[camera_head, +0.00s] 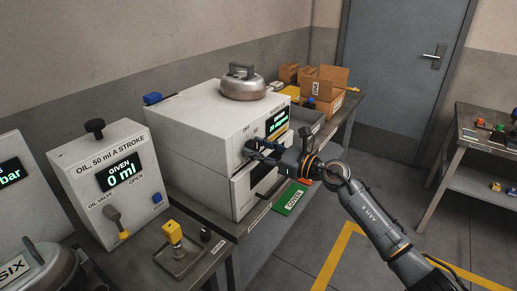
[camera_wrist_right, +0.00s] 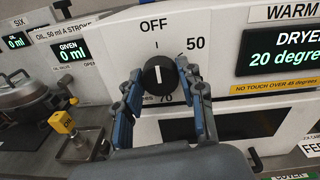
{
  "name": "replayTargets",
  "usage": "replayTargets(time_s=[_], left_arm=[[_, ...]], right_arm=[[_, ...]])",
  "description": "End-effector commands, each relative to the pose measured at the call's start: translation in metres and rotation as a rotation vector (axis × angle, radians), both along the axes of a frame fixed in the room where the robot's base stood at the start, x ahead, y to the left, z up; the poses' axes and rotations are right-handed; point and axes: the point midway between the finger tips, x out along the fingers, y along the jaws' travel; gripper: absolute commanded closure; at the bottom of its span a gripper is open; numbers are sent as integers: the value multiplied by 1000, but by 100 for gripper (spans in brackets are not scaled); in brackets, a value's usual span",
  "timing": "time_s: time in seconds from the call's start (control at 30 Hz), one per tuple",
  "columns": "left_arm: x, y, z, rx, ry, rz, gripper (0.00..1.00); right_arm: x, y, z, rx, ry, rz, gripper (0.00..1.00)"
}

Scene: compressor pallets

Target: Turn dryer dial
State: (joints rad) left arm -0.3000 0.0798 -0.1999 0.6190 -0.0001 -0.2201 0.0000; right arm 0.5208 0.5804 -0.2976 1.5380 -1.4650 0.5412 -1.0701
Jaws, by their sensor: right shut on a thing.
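The dryer (camera_head: 195,120) is a white box on the bench, with a green-lit display (camera_wrist_right: 283,55) reading 20 degrees in the right wrist view. Its black dial (camera_wrist_right: 159,76) has a white mark that stands upright, toward the OFF label above. The label 50 is at its upper right and 70 below it, partly hidden by a finger. My right gripper (camera_head: 250,148) is at the dryer's front. In the right wrist view its two blue-grey fingers (camera_wrist_right: 160,82) are shut on the dial, one on each side. My left gripper is not in view.
An oil unit (camera_head: 85,165) reading 0 ml stands at the left, near a yellow-topped part (camera_head: 172,232) in a tray. Open floor is at the right.

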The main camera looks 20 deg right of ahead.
Motion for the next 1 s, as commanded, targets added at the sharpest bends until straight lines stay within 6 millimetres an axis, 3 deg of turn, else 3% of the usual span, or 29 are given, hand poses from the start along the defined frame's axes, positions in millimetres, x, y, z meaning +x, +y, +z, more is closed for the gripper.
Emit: replayTargets(time_s=[0.37,1.0], left_arm=[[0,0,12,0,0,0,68],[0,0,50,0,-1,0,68]], right_arm=[[0,-1,2,128,101,-2,93],[1,-2,2,599,468,-2,93]])
